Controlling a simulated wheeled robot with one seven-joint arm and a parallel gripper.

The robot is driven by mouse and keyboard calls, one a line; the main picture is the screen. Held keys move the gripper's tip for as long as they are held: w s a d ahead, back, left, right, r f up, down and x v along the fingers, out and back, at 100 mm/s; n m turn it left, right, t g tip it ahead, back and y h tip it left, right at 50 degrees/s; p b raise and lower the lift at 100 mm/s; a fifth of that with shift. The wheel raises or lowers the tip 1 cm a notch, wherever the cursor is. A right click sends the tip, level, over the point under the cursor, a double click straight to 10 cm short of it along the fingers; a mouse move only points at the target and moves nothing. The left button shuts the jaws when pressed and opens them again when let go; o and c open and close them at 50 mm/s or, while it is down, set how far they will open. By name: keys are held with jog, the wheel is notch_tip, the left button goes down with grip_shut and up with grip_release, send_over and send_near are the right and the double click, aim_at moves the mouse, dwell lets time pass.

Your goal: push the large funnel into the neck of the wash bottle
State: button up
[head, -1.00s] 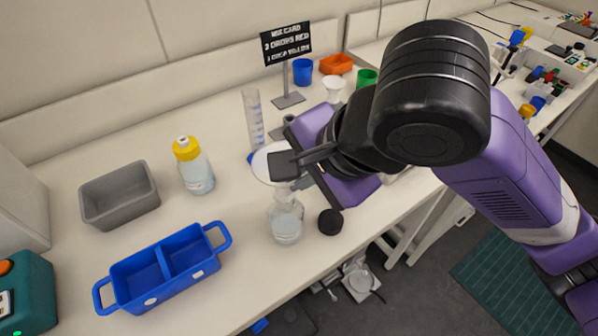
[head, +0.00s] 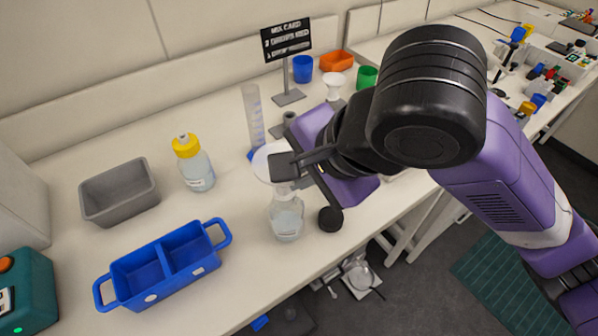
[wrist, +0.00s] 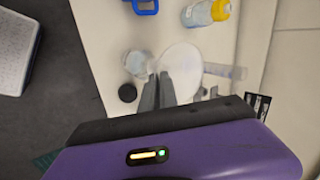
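The large funnel (head: 264,163) is white, with a wide rim. In the head view it sits above a clear bottle (head: 287,220) of pale liquid, which I take as the wash bottle. My gripper (head: 285,166) is at the funnel's near side, its fingers close together and seemingly pinching its edge. In the wrist view the fingertips (wrist: 158,82) meet the funnel (wrist: 182,65), and the bottle (wrist: 136,64) is just left of it.
A black cap (head: 330,219) lies right of the bottle, near the bench edge. A yellow-capped bottle (head: 195,168), a blue two-part carrier (head: 186,290) and a grey bin (head: 119,207) stand left. A measuring cylinder (head: 253,116) and sign (head: 286,42) stand behind.

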jog(key=o, duration=0.5)
jog(key=shift+c, duration=0.2)
jog(key=v, duration=0.7)
jog(key=shift+s+d+r+p, duration=0.15)
jog(key=shift+d+r+p, duration=0.1)
jog(key=shift+r+p, duration=0.15)
